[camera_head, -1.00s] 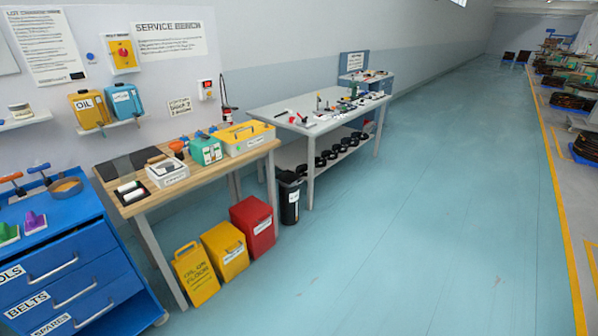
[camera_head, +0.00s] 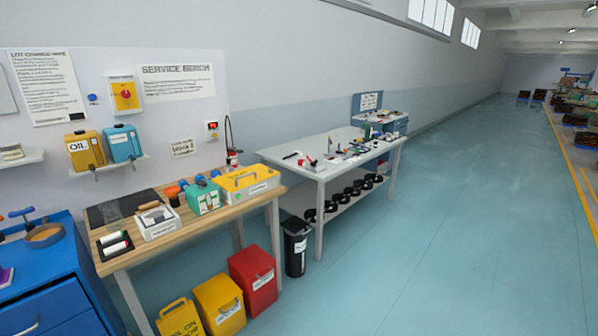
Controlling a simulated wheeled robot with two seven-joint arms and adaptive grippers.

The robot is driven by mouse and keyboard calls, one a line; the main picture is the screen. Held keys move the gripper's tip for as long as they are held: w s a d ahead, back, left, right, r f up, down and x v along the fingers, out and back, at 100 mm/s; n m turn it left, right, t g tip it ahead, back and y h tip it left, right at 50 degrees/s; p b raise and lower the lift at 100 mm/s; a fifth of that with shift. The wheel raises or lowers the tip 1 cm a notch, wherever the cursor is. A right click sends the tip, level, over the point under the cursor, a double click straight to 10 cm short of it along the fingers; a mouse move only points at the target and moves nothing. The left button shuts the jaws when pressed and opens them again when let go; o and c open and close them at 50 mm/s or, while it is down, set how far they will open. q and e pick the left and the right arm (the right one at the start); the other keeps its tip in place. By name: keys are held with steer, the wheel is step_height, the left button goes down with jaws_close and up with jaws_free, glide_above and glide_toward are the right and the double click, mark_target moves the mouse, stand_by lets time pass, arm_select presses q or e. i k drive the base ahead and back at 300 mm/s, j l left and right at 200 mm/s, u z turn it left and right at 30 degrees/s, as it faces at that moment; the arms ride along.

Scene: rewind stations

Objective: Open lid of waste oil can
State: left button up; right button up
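A red lidded container (camera_head: 253,279) stands on the floor beneath the right end of the wooden bench. A yellow container (camera_head: 219,304) stands beside it on the left. Both look closed. Their labels are too small to read, so I cannot tell which is the waste oil can. A black bin (camera_head: 296,247) with a white label stands further right, between the wooden bench and the grey table. Neither of my grippers is in view.
A wooden bench (camera_head: 187,231) holds a yellow box (camera_head: 246,183) and a teal box (camera_head: 203,198). A yellow floor sign (camera_head: 179,318) stands under it, cut off below. A blue drawer cabinet (camera_head: 45,283) is left, a grey table (camera_head: 325,172) behind. Open floor (camera_head: 430,240) lies right.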

mark_target(294, 224)
steer(key=i+l+u, duration=0.15)
steer(key=i+l, duration=0.15)
steer(key=i, duration=0.15)
steer(key=i+l+u, duration=0.1)
steer(key=i+l, duration=0.25)
steer(key=i+l+u, duration=0.15)
steer(key=i+l, duration=0.3)
steer(key=i+l+u, duration=0.1)
steer(key=i+l, duration=0.35)
steer(key=i+l+u, duration=0.15)
steer(key=i+l, duration=0.3)
steer(key=i+l+u, duration=0.15)
steer(key=i+l, duration=0.2)
steer(key=l, duration=0.2)
steer(key=i+l+u, duration=0.1)
steer(key=i+l, duration=0.25)
steer(key=l, duration=0.2)
